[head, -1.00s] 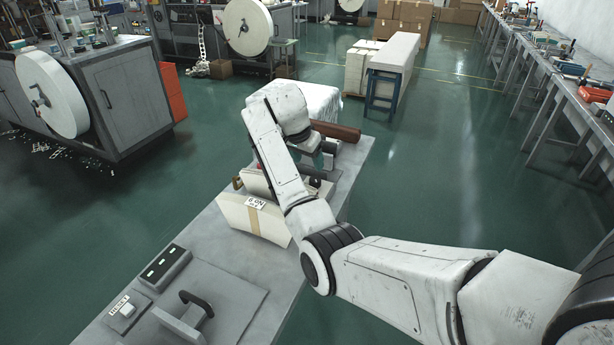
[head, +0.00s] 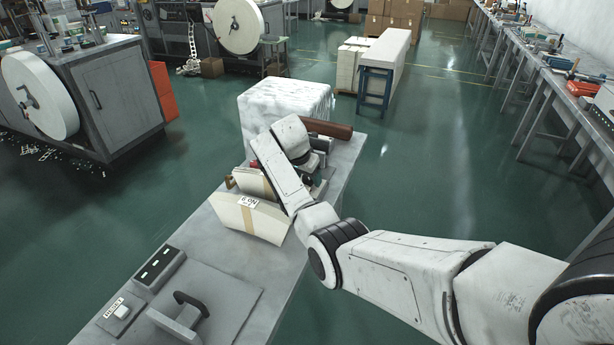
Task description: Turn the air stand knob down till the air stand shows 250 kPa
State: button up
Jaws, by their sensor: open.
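I cannot make out the air stand, its knob or a pressure reading; a cluster of small grey, dark and red parts (head: 325,160) stands at the far end of the grey bench (head: 225,255), partly behind my arm. My gripper (head: 312,182) is low over this cluster and mostly hidden by my wrist and forearm. Its fingertips are too small and covered to show what they touch. I see nothing held in it.
Cream paper stacks (head: 250,217) with a tan band and label stand left of my forearm. A brown roll (head: 328,129) and a white wrapped block (head: 285,105) are behind. A dark box with green lights (head: 159,268) and a black handle (head: 193,303) are at the front.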

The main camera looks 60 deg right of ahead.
jog(key=c, duration=1.1)
jog(key=shift+o, duration=0.2)
jog(key=shift+r+n+p, duration=0.1)
jog(key=shift+n+p, duration=0.2)
jog(key=n+p, duration=0.1)
jog(key=n+t+p, duration=0.1)
jog(key=n+p, duration=0.1)
jog(key=shift+s+r+t, duration=0.15)
jog(key=shift+s+t, duration=0.05)
jog(key=shift+t, duration=0.1)
jog(key=n+t+p, duration=0.1)
jog(key=n, duration=0.2)
jog(key=n+t+y+p, duration=0.1)
jog(key=n+p, duration=0.1)
jog(key=shift+d+n, duration=0.15)
jog(key=shift+n, duration=0.25)
jog(key=n, duration=0.2)
jog(key=n+t+y, duration=0.1)
jog(key=n, duration=0.1)
jog(key=shift+s+d+n+y+p, duration=0.1)
jog(key=shift+n+y+p, duration=0.2)
jog(key=shift+p, duration=0.05)
jog(key=shift+n+y+b, duration=0.45)
jog(key=shift+n+y, duration=0.25)
jog(key=shift+n, duration=1.1)
